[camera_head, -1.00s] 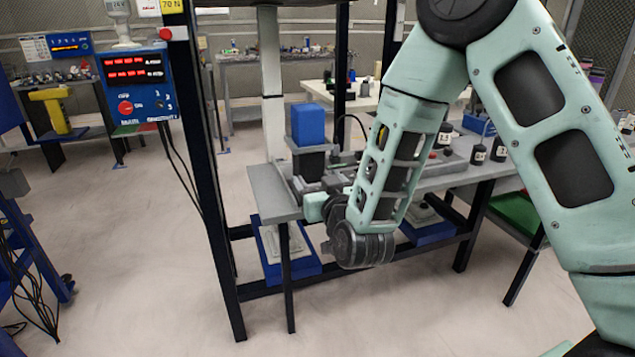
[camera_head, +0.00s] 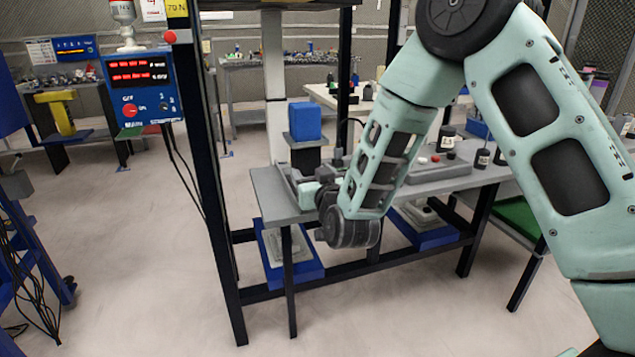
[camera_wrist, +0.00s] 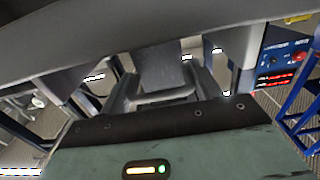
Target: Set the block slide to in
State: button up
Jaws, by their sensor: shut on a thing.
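The block slide stands on the left part of the grey bench (camera_head: 268,196). Its blue block (camera_head: 305,121) sits upright on a grey plate over a dark carriage (camera_head: 306,158). My gripper (camera_head: 314,184) is low at the front of the slide, partly hidden by my own wrist and forearm. In the wrist view a grey bar (camera_wrist: 162,97) crosses between my fingers, in front of a grey upright part. My gripper is shut on what looks like this handle of the slide. The exact finger contact is hidden in the head view.
A blue control box (camera_head: 140,90) with red displays hangs on a dark post (camera_head: 208,180) left of the bench. Blue trays lie on the shelf below.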

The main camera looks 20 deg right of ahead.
jog(key=shift+w+d, duration=0.1)
jog(key=shift+d, duration=0.1)
jog(key=o, duration=1.1)
jog(key=shift+o, duration=0.2)
jog(key=shift+s+a, duration=0.1)
jog(key=shift+s, duration=0.3)
jog(key=s+p, duration=1.2)
jog(key=s, duration=0.4)
jog(key=shift+s+p, duration=0.3)
jog(key=shift+p, duration=0.1)
